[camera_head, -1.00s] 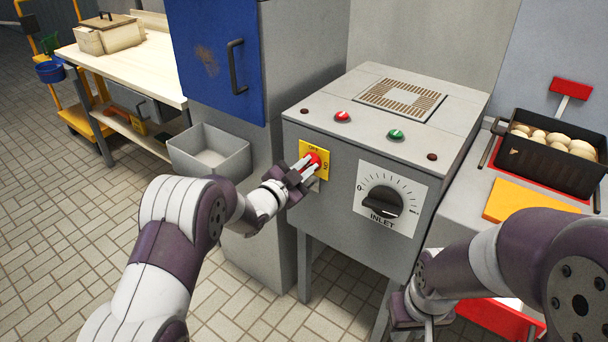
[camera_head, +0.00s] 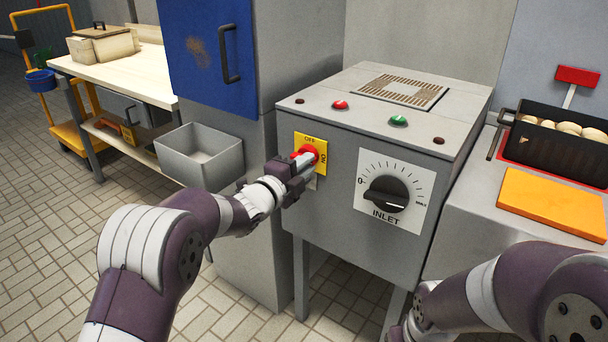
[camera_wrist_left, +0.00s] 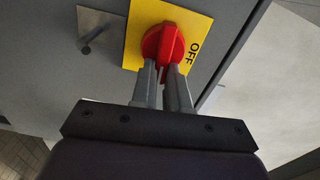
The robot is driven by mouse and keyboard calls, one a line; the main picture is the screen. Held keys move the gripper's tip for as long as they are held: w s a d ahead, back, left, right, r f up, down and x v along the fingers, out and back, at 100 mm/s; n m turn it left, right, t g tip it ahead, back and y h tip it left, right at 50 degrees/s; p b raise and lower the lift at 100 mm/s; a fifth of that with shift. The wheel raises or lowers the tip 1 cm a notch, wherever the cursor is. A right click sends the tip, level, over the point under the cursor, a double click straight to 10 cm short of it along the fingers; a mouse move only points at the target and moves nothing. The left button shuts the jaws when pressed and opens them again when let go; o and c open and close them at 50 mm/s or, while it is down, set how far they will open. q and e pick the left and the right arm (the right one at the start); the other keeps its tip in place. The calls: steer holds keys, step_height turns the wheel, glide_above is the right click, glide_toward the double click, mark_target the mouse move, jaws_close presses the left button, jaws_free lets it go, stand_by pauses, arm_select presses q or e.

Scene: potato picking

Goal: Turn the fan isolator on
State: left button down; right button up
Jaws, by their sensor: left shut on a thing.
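The fan isolator is a red rotary knob (camera_head: 309,153) on a yellow plate (camera_head: 302,141) on the front of a grey cabinet. The plate has OFF along its top and ON at its right side. My left gripper (camera_head: 302,164) is at the knob, with its fingers shut on it. In the left wrist view, both grey fingertips (camera_wrist_left: 169,72) press close on the red knob (camera_wrist_left: 164,45), and OFF shows to its right. Which mark the knob points to I cannot tell. My right gripper (camera_head: 396,334) is mostly cut off at the bottom edge.
The grey cabinet (camera_head: 338,215) also carries a black INLET dial (camera_head: 386,195) and red and green buttons on top. A grey bin (camera_head: 200,157) and blue door (camera_head: 208,50) stand left. An orange board (camera_head: 545,203) and a black crate of potatoes (camera_head: 560,152) are right.

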arm_select(q)
steer(key=shift+f+m+b, duration=0.25)
steer(key=shift+m+b, duration=0.25)
steer(key=c, duration=1.1)
jaws_free()
steer(key=shift+r, duration=0.1)
steer(key=p+v, duration=0.2)
steer(key=v, duration=1)
steer(key=shift+s+a, duration=0.2)
steer(key=shift+s, duration=0.1)
